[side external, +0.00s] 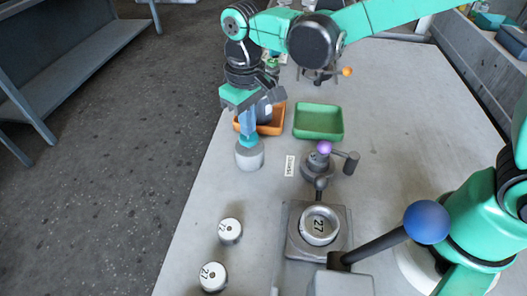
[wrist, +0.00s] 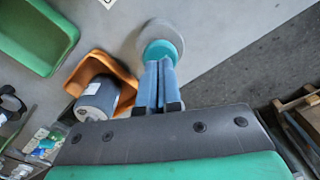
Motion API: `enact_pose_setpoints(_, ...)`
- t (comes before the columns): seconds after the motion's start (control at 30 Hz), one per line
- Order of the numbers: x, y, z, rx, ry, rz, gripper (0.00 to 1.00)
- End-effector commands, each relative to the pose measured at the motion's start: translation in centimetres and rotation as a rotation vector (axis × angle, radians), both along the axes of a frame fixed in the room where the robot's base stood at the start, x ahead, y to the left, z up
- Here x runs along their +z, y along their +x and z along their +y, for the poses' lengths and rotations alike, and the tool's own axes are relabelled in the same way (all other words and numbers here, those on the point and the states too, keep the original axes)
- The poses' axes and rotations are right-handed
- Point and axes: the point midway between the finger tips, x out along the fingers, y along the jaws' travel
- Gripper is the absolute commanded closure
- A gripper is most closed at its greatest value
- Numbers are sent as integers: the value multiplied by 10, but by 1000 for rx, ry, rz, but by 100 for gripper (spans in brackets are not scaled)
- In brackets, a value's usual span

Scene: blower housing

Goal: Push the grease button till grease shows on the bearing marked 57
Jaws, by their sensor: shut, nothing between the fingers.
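My gripper (side external: 246,135) is shut and empty, its blue fingers pointing down. Its tips are at the teal top of a grey round grease button (side external: 249,157), and look to touch it. In the wrist view the shut fingertips (wrist: 158,64) meet the teal top, with the button's pale grey base (wrist: 171,29) around it. A bearing (side external: 319,228) sits in the grey square fixture; its mark looks like 27. Two white round parts (side external: 230,231) (side external: 213,277) stand on the table; the nearer one's mark also looks like 27. I read no 57, and cannot make out grease.
Just behind the button is an orange tray (side external: 277,124) holding a dark cylinder (wrist: 98,99). A green tray (side external: 319,122) lies to its right. A purple-knobbed post (side external: 324,148) and a blue-balled lever (side external: 427,222) rise nearby. The table's left edge is close to the button.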

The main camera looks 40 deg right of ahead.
Motion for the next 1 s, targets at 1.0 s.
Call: enact_pose_setpoints(1.0, -4, 0, 0, 0, 0, -1, 100)
